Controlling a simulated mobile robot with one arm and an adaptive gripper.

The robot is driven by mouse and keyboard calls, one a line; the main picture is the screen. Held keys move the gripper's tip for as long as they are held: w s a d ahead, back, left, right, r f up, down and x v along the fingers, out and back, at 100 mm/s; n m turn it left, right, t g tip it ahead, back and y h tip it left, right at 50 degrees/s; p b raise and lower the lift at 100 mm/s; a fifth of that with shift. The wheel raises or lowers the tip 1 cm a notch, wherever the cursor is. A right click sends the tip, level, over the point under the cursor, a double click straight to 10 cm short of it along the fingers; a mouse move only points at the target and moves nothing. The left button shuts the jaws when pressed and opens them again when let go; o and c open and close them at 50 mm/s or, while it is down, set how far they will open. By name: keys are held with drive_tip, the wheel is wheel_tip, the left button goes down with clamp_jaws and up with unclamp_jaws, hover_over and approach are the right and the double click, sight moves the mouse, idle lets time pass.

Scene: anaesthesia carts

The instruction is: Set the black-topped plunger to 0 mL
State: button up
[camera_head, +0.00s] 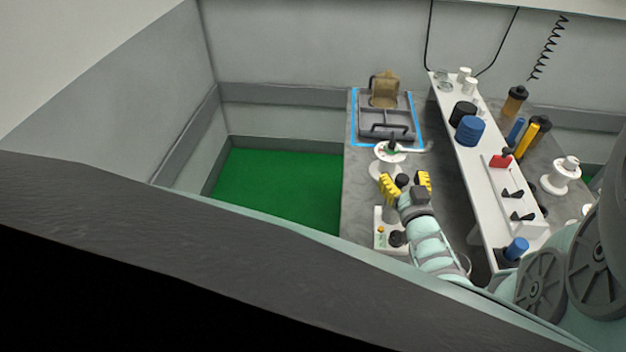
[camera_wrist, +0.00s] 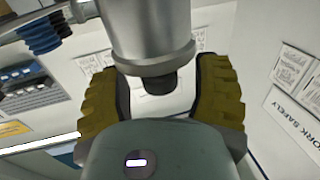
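My gripper (camera_head: 407,183) has two yellow ridged fingers spread apart above the grey bench. A small black knob (camera_head: 402,179) shows between or just beyond the fingers in the head view; I cannot tell whether it is the plunger's top. In the wrist view my gripper (camera_wrist: 160,95) also shows its fingers wide apart. A silver cylinder (camera_wrist: 150,35) with a dark end (camera_wrist: 155,83) lies between them, with gaps on both sides. No mL scale is readable. A white base (camera_head: 380,240) with a black knob (camera_head: 398,238) stands beside my arm.
A grey tray (camera_head: 388,134) with a black handle lies behind the gripper, near a white round fitting (camera_head: 388,151). A long white shelf (camera_head: 478,160) with blue and black cylinders runs at right. Green floor (camera_head: 285,185) lies open left of the bench.

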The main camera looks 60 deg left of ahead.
sight(404, 184)
drive_tip(key=shift+s+d, duration=0.1)
drive_tip(key=shift+d, duration=0.05)
drive_tip(key=v, duration=0.6)
drive_tip(key=shift+s+d, duration=0.35)
drive_tip(key=shift+d, duration=0.15)
drive_tip(key=shift+r, duration=0.15)
